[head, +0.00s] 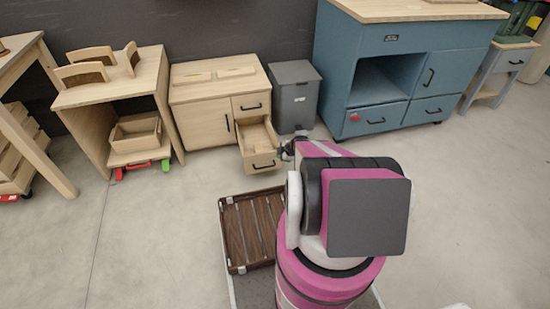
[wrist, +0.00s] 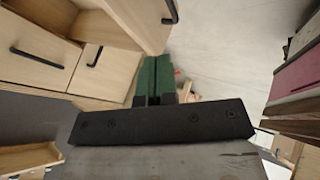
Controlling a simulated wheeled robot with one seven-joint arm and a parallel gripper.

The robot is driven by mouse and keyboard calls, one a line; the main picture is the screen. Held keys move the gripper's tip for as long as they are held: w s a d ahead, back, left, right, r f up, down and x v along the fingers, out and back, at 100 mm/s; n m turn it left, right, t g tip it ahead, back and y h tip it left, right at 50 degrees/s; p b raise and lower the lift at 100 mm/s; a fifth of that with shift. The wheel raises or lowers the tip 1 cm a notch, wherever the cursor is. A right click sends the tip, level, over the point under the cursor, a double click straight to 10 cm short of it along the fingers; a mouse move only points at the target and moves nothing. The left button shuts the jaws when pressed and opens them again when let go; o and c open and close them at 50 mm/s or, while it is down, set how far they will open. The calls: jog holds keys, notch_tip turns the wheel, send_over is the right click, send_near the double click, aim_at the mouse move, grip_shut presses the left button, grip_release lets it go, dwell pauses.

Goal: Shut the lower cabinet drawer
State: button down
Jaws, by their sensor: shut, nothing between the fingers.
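The light wooden cabinet (head: 203,118) stands against the wall, with a door at left and two drawers at right. Its upper drawer (head: 250,106) is shut. Its lower drawer (head: 258,147) is pulled out, with a black handle on its front and something pale inside. My gripper (head: 286,150) is shut and empty, just right of the open drawer's front; my arm hides part of that area. In the wrist view the green fingers (wrist: 154,62) are together beside the open drawer (wrist: 125,22). I cannot tell whether they touch it.
A grey bin (head: 295,95) stands right of the cabinet, close to the drawer. A blue workbench (head: 408,70) is further right and a wooden shelf (head: 95,97) is at left. A brown slatted tray (head: 236,235) is beside my arm. Open floor lies in front of the cabinet.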

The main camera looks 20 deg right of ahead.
send_near(266, 158)
notch_tip(266, 158, down, 4)
jog(key=s+a, duration=0.1)
jog(key=a, duration=0.1)
jog(key=shift+w, duration=1.75)
jog(key=w, duration=2.8)
jog(key=shift+w, duration=0.3)
